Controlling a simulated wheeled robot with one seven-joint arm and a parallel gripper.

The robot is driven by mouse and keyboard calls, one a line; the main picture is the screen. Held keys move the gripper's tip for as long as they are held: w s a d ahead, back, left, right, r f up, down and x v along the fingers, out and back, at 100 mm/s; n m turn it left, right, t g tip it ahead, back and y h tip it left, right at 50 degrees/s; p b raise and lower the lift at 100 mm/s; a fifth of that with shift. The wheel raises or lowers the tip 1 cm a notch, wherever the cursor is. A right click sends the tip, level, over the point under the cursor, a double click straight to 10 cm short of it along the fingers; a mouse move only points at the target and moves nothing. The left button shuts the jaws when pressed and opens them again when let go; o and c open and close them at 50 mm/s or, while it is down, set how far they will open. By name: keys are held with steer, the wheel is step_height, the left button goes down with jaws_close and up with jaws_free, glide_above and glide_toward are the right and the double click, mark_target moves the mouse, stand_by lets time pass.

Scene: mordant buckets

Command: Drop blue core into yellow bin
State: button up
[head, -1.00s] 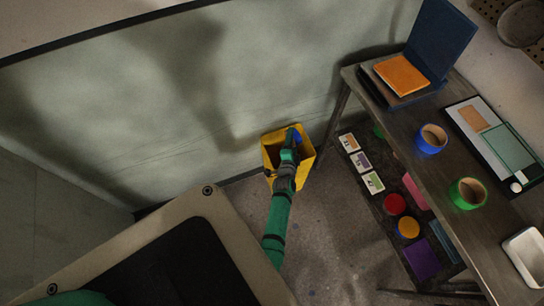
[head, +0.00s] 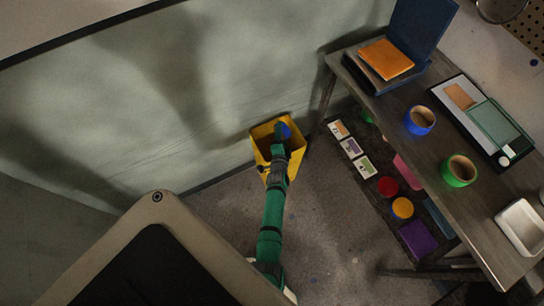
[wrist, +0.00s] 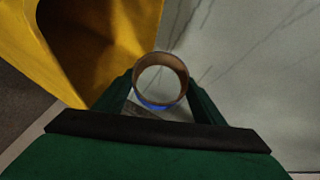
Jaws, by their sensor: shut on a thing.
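My gripper (head: 280,145) is shut on a blue core (wrist: 178,72), a short hollow tube with a brown inside and a blue outer side. In the wrist view its fingers (wrist: 160,92) hold the core from both sides. The yellow bin (head: 296,159) stands on the floor against the wall. It fills the upper left of the wrist view (wrist: 140,12), its dark opening to the left of the core. In the head view the blue of the core (head: 285,130) shows over the bin's far right rim. My gripper and forearm hide part of the bin.
A second blue core (head: 420,121) and a green core (head: 459,171) stand on the dark table (head: 405,160) at right. A lower shelf holds number cards (head: 351,147), red and yellow round items (head: 402,208) and a purple block (head: 418,240). The floor (head: 335,220) between is clear.

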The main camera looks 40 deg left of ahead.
steer(key=o, duration=1.5)
steer(key=shift+s, duration=0.1)
steer(key=v, duration=1)
steer(key=shift+s+d+r, duration=0.15)
steer(key=shift+s+d, duration=0.05)
steer(key=shift+d, duration=0.1)
steer(key=shift+w, duration=0.15)
